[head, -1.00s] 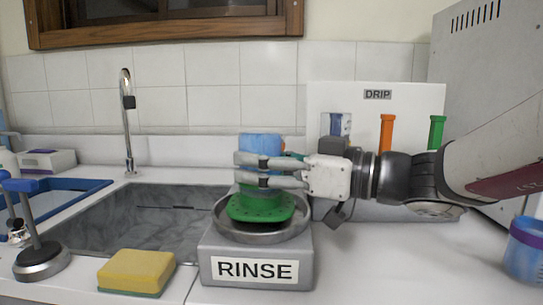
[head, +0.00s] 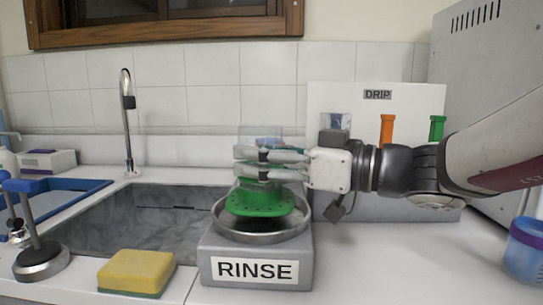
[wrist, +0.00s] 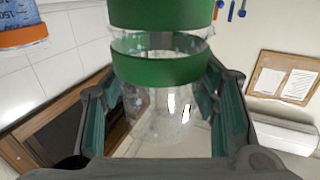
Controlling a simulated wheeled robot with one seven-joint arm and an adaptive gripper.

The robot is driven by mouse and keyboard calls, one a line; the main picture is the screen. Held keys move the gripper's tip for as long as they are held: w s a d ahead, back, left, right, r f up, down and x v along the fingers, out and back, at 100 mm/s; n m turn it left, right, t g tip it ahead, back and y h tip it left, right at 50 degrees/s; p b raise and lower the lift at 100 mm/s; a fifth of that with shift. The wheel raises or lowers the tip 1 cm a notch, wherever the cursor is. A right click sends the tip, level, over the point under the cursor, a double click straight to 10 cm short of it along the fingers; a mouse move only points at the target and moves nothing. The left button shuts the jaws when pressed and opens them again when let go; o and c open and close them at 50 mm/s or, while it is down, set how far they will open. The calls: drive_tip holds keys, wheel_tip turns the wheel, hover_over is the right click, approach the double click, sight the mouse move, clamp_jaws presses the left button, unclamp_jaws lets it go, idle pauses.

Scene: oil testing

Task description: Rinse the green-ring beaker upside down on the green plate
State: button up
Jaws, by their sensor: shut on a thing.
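My gripper (head: 241,163) comes in from the right in the head view. It is shut on the green-ring beaker (head: 261,133), a clear glass held above the round green plate (head: 260,205). The fingers cover the middle of the beaker; its clear upper end shows above them, with some blue low in it. Whether its lower end touches the plate is hidden. The plate sits in a round metal basin (head: 262,237) on the grey RINSE stand (head: 305,245). The wrist view shows clear, wet-looking glass (wrist: 160,110) between the fingers, and the green ring (wrist: 160,67).
The sink (head: 150,225) with a tall faucet (head: 127,120) lies to the left. A yellow sponge (head: 136,271) lies in front of it. The DRIP rack (head: 345,100) with orange and green pegs stands behind my gripper. A blue-filled beaker (head: 527,250) stands at the far right. The front right counter is clear.

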sight(262, 124)
drive_tip(key=shift+r, duration=2.8)
